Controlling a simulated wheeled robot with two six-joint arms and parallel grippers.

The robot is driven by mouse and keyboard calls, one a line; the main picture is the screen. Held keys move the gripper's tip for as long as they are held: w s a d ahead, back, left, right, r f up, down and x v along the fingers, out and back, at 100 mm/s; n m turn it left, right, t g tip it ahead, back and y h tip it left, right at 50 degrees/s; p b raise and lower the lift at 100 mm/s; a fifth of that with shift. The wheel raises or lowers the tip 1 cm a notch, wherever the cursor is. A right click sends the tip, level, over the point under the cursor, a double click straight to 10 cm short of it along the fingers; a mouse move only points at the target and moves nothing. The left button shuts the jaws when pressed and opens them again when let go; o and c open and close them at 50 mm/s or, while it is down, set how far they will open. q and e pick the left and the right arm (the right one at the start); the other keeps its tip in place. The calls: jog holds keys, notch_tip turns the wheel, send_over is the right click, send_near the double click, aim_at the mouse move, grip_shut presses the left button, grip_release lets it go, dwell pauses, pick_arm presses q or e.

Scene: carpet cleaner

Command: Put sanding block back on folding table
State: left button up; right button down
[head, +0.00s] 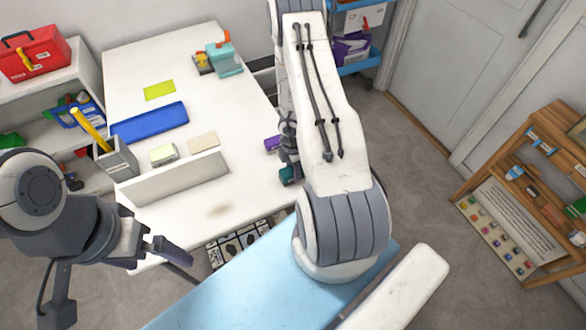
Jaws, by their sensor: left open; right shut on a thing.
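The white folding table (127,56) fills the left middle of the head view. My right gripper (288,163) is at the table's right edge, pointing down and partly hidden by my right arm. It is shut on a small dark teal block (287,175), likely the sanding block; only part of it shows. I cannot tell whether the block touches the tabletop. A small purple item (272,143) shows just left of that gripper. My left gripper (178,256) is open and empty, low by the table's near edge.
On the table are a blue strip (150,123), a yellow-green sheet (159,90), a pale green block (163,154), a teal tool (224,60) and a grey holder (118,160). A long white raised piece (175,180) crosses the near side. The table's middle is clear. A wooden shelf (505,150) stands right.

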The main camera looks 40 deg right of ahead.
jog(key=shift+f, duration=0.25)
dwell(0.7)
jog(key=shift+c, duration=0.8)
grip_release()
jog(key=shift+r, duration=0.1)
notch_tip(320, 180, up, 10)
jog(key=p, duration=1)
jog(key=shift+r, duration=0.15)
jog(key=shift+f, duration=0.2)
notch_tip(320, 180, down, 10)
jog(key=b, duration=1)
jog(key=shift+r, duration=0.1)
